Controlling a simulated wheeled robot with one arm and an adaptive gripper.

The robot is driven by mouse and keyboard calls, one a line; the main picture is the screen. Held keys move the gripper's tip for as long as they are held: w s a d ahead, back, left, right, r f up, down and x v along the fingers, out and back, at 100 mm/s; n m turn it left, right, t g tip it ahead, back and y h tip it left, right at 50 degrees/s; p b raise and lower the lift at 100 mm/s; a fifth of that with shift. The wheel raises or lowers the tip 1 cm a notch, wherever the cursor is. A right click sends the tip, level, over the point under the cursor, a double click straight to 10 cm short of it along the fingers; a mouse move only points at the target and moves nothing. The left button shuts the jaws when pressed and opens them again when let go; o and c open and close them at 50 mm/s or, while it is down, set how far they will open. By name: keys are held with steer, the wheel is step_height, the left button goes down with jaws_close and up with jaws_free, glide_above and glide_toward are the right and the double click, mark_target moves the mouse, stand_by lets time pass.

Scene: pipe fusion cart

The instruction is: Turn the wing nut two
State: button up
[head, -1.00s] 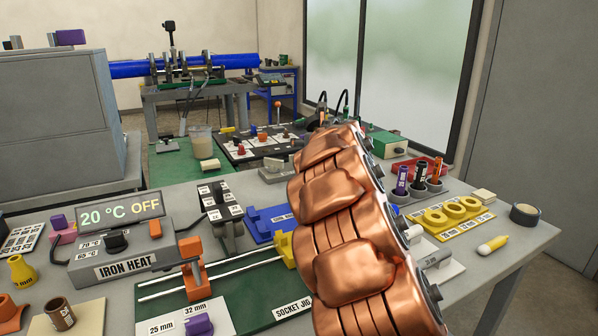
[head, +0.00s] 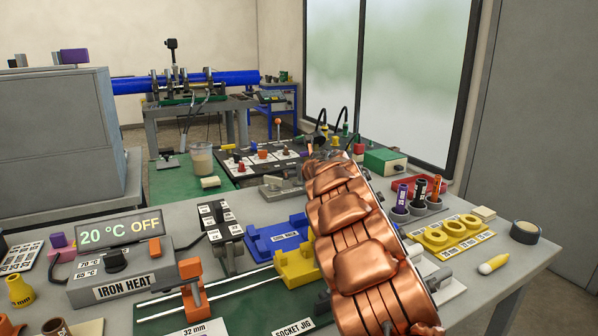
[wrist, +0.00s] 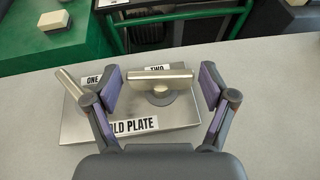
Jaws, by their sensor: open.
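Wing nut two (wrist: 160,84) is a metal wing on a round hub, beside the label TWO on the grey cold plate (wrist: 75,128). Its wing lies roughly crosswise in the wrist view. My gripper (wrist: 161,76) is open, with one purple-padded finger on each side of this wing nut. I see a gap on both sides, the left one smaller. The other wing nut (wrist: 70,84), by the label ONE, stands slanted just outside the left finger. In the head view the plate (head: 283,188) is partly hidden by my copper-coloured arm, and so are the wing nuts.
A pale block (wrist: 54,22) lies on a green mat behind the plate. A blue holder (head: 270,236), a yellow jig block (head: 297,264) and a black labelled rack (head: 222,227) stand near my arm. Bare table shows right of the plate in the wrist view.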

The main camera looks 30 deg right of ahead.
steer(key=shift+w+d+f, duration=0.15)
steer(key=shift+w+f, duration=0.1)
steer(key=shift+w, duration=0.35)
steer(key=c, duration=0.9)
